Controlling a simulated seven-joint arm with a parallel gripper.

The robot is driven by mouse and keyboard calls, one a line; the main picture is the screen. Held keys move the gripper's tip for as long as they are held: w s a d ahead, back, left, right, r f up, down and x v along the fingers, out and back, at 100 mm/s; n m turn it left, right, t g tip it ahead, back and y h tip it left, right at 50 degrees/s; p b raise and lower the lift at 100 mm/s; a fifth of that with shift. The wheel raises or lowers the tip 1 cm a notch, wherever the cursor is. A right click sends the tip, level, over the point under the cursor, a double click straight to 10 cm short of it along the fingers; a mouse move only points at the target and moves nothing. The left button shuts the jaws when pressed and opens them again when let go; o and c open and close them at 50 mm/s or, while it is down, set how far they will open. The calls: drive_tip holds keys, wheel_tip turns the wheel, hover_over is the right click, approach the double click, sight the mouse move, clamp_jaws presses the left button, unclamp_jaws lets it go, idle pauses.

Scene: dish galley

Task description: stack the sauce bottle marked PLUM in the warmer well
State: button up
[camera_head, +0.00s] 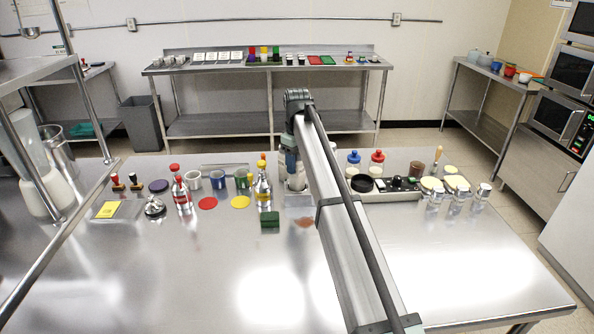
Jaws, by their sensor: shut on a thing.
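My gripper (294,184) points down at the middle of the steel counter, mostly hidden behind my own arm. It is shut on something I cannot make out. A red-capped bottle (182,193) and a yellow-capped bottle (262,189) stand upright to its left. A blue-capped bottle (353,166) and another red-capped bottle (377,165) stand to its right. Their labels are too small to read, and I cannot tell which is marked PLUM. A black round piece (362,183) sits at the left of a pale low unit (395,196); I cannot tell whether it is the warmer well.
Several small clear containers (458,198) stand at the right. The counter's front (200,285) is clear.

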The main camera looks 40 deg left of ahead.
sight(297, 171)
drive_tip(key=shift+f, duration=1.45)
drive_tip(key=shift+f, duration=0.3)
drive_tip(key=o, duration=1.2)
wheel_tip(297, 171, up, 13)
drive_tip(key=shift+f, duration=0.2)
